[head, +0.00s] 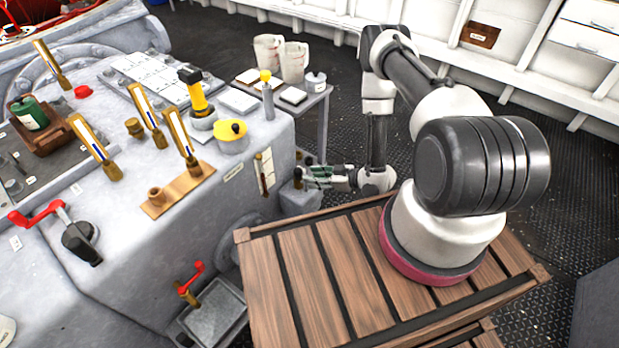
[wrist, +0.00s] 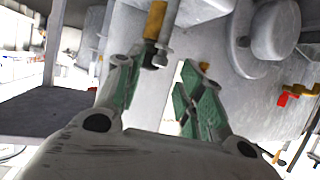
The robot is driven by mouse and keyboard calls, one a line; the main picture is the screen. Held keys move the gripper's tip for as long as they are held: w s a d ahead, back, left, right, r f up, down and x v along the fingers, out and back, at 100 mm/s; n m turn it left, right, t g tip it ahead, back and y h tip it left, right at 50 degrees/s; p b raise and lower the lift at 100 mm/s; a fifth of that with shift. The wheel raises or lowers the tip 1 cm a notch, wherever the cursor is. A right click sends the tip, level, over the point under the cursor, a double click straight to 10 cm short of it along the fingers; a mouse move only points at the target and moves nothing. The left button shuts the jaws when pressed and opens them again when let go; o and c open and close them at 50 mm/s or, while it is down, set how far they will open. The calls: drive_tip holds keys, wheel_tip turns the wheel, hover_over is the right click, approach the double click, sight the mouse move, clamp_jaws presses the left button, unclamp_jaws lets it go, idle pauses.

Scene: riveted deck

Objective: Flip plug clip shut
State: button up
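My gripper (head: 318,176) reaches left past the wooden crate to the side of the grey machine, beside a small grey housing (head: 297,192) with dark knobs. In the wrist view its two green-padded fingers (wrist: 156,75) stand apart, with nothing between the pads. Just beyond the fingertips is a brass fitting (wrist: 155,20) with a grey pin or rod (wrist: 161,50) beside it. I cannot tell for certain which part is the plug clip, or whether it is open or shut. The fingers partly hide the machine side behind them.
The grey machine (head: 240,190) fills the left, with brass gauges and a yellow-lidded pot (head: 232,135) on top. A red-handled valve (head: 190,280) sits low beside the slatted wooden crate (head: 310,265). In the wrist view, a red-and-brass handle (wrist: 290,95) is at right.

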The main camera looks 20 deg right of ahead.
drive_tip(key=shift+x, duration=1.05)
clamp_jaws()
drive_tip(key=shift+s+a, duration=0.1)
drive_tip(key=shift+s+a+m+t+h, duration=0.1)
drive_tip(key=shift+a+m+t+h, duration=0.1)
drive_tip(key=shift+m+t+h, duration=0.65)
drive_tip(key=m+t+h, duration=0.1)
drive_tip(key=m+h, duration=0.1)
drive_tip(key=m+t+h, duration=0.1)
drive_tip(key=m, duration=0.1)
drive_tip(key=shift+a+h, duration=0.35)
drive_tip(key=shift+a, duration=0.05)
drive_tip(key=m+h, duration=0.4)
drive_tip(key=m+t+h, duration=0.1)
drive_tip(key=m+h, duration=0.1)
drive_tip(key=shift+a+h, duration=0.3)
drive_tip(key=shift+h, duration=0.4)
